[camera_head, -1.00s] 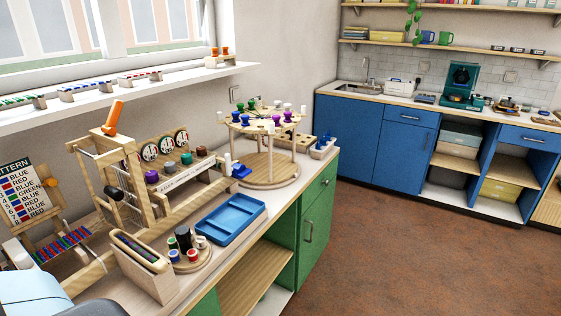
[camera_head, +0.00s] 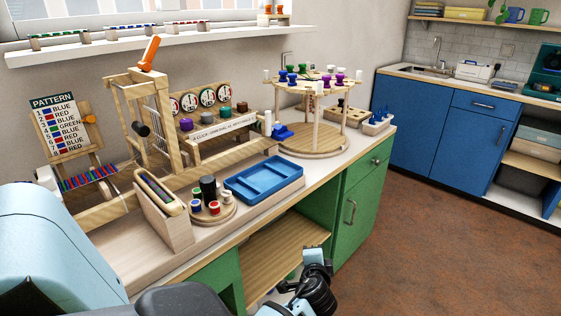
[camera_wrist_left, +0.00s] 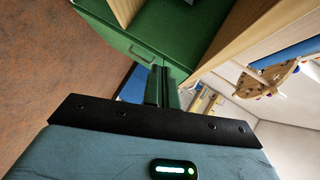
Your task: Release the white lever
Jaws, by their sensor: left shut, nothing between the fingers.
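In the head view, a white block-like part (camera_head: 48,178) stands at the left end of the bead board (camera_head: 88,178), beside the pattern card. An upright white peg (camera_head: 267,122) stands by the row of knobs. I cannot tell for sure which of them is the white lever. My left gripper (camera_wrist_left: 160,88) shows in the left wrist view, with its dark fingers shut and empty in front of a green cabinet (camera_wrist_left: 185,30), apart from the white parts.
A wooden frame with an orange handle (camera_head: 149,53) rises behind the bench's front. A blue tray (camera_head: 263,180), a round rack (camera_head: 312,146) and a small stand of pegs (camera_head: 212,213) occupy the bench. Open floor (camera_head: 420,250) lies to the right.

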